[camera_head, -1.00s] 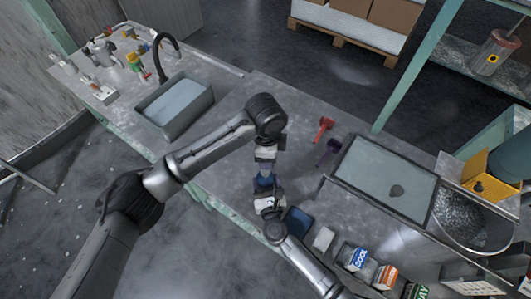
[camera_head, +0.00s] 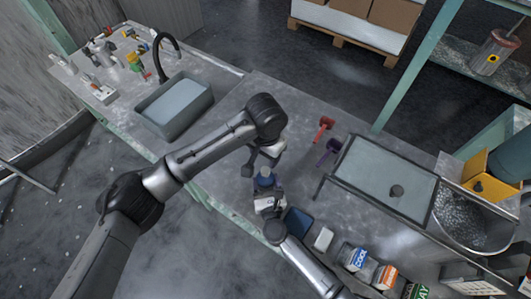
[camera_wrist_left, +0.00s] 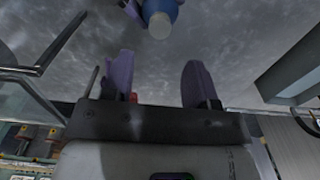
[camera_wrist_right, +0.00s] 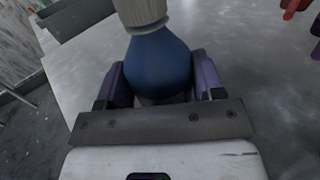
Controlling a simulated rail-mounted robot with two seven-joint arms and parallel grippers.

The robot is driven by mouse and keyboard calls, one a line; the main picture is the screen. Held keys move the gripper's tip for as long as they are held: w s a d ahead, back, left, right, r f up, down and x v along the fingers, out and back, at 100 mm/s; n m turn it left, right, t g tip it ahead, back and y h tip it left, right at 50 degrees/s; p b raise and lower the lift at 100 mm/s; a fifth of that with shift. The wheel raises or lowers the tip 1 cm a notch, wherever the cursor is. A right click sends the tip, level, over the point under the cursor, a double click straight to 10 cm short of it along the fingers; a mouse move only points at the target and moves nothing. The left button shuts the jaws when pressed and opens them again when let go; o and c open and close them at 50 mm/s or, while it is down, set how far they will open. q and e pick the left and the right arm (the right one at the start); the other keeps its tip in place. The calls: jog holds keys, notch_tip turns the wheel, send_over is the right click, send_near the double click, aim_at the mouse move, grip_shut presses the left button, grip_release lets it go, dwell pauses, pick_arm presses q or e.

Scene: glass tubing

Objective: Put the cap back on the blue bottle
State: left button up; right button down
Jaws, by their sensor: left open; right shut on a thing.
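The blue bottle (camera_wrist_right: 158,62) stands in the jaws of my right gripper (camera_head: 267,196), which is shut around its body. A pale grey-white cap (camera_wrist_right: 142,10) sits on top of the bottle in the right wrist view. I cannot tell how firmly the cap is seated. My left gripper (camera_head: 262,165) is open and empty, just above and behind the bottle in the head view. Its spread purple fingers (camera_wrist_left: 159,60) are apart from the bottle.
A red tool (camera_head: 323,127) and a purple tool (camera_head: 328,149) lie right of the arms, beside a large tray (camera_head: 386,180). A sink (camera_head: 174,105) is at left.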

aim_at(266, 170)
pick_arm(q)
jog(key=shift+f, duration=0.1)
jog(key=shift+f, duration=3.9)
jog(key=shift+c, duration=0.2)
jog(key=c, duration=0.9)
jog(key=shift+m, duration=0.9)
jog(key=shift+c, duration=0.2)
jog(key=o, duration=1)
